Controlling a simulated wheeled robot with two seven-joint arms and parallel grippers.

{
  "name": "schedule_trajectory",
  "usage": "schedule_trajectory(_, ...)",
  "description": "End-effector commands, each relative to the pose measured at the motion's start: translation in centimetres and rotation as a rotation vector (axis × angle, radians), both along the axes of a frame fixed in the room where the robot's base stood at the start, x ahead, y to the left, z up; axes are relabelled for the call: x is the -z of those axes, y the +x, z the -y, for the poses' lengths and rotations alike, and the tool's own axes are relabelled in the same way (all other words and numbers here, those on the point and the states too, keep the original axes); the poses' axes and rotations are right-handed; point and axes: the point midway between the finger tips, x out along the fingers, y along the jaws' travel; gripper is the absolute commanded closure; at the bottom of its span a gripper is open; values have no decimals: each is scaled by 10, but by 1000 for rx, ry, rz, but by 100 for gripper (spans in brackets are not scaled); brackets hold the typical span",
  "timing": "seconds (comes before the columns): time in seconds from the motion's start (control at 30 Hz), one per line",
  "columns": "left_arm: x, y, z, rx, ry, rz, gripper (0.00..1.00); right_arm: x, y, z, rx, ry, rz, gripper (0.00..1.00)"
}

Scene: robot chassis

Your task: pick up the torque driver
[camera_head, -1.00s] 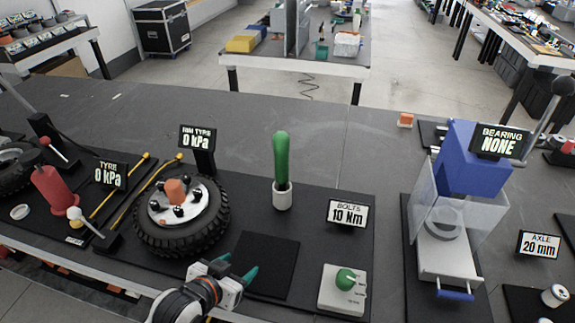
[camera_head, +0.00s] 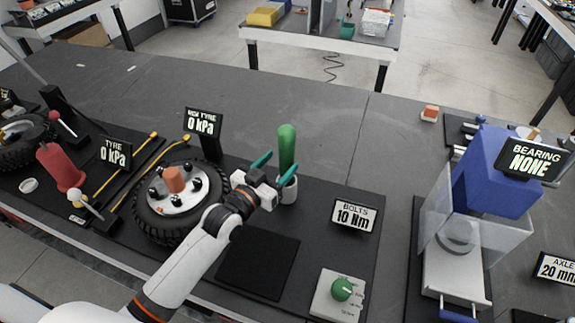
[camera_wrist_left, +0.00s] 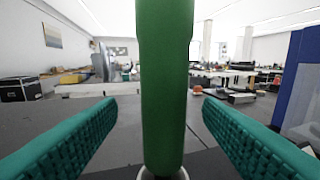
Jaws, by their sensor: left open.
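The torque driver, with a green handle (camera_head: 287,143), stands upright in a white round holder (camera_head: 289,192) on the black mat. My left gripper (camera_head: 275,165) is at the handle's lower part, with its teal fingers open. In the left wrist view the green handle (camera_wrist_left: 165,80) rises between the two spread fingers (camera_wrist_left: 160,118), with a gap visible on each side. The top of the handle is cut off in that view, and only the holder's rim shows at the bottom. My right gripper is not in view.
A "BOLTS 10 Nm" sign (camera_head: 354,215) and a dial box (camera_head: 338,297) stand to the right. A blue bearing press (camera_head: 495,180) is further right. The table behind the driver is clear.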

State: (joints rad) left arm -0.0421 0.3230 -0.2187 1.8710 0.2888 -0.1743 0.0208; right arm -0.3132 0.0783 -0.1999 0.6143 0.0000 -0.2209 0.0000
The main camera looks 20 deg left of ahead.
Motion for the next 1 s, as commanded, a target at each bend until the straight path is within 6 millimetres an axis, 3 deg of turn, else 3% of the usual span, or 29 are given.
schedule_trajectory(0.2,-1,19,8,1,-2,-1,39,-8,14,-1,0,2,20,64)
schedule_trajectory(0.43,2,47,18,1,-1,-1,39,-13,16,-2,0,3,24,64)
schedule_trajectory(0.73,3,52,19,0,0,-2,39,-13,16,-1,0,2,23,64)
schedule_trajectory(1.0,3,51,19,0,1,-2,82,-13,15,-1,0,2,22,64)
